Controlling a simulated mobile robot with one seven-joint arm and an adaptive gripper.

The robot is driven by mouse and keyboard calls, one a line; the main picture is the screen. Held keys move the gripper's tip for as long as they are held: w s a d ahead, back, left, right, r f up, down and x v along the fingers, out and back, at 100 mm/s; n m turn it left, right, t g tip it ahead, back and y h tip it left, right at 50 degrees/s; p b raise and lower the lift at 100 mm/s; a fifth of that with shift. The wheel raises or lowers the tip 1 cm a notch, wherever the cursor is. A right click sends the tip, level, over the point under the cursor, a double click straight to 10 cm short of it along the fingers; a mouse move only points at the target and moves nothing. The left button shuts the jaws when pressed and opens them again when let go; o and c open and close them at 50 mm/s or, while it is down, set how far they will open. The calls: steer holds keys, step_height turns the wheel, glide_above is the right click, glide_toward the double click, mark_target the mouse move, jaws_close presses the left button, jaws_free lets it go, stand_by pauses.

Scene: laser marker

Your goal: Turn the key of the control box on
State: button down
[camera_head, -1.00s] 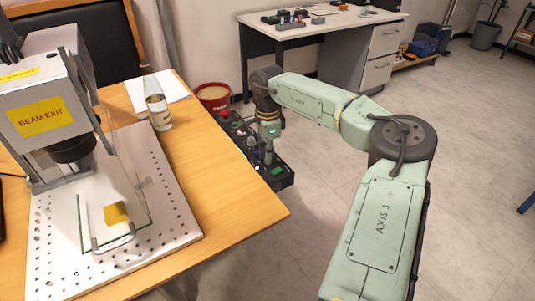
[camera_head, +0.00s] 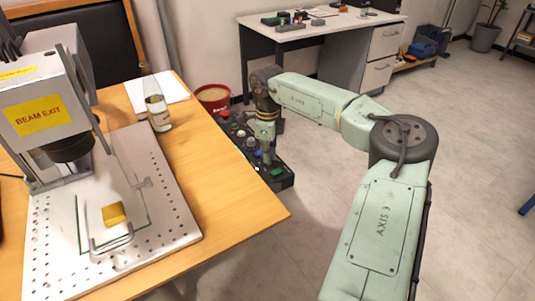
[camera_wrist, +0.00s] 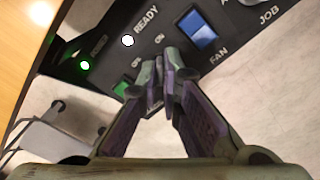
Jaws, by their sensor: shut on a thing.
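The control box (camera_head: 283,181) is a long black box at the right edge of the wooden table. My gripper (camera_head: 267,158) points down over its near part. In the wrist view, the box's panel (camera_wrist: 240,42) shows READY, FAN, JOB, ON and OFF labels. My gripper (camera_wrist: 160,78) is shut at the small ON/OFF marks, where its fingertips hide the key. I cannot see which way the key points. A green lamp (camera_wrist: 85,65) glows, and a white round light (camera_wrist: 127,41) sits beside READY.
The laser marker (camera_head: 45,105), a bottle (camera_head: 157,108) and the wooden table (camera_head: 235,225) are left of the box. A red bucket (camera_head: 213,98) stands behind.

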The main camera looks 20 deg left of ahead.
stand_by(0.3)
steer(key=c, duration=1.8)
jaws_free()
step_height(320, 180, up, 12)
steer(key=shift+r, duration=0.1)
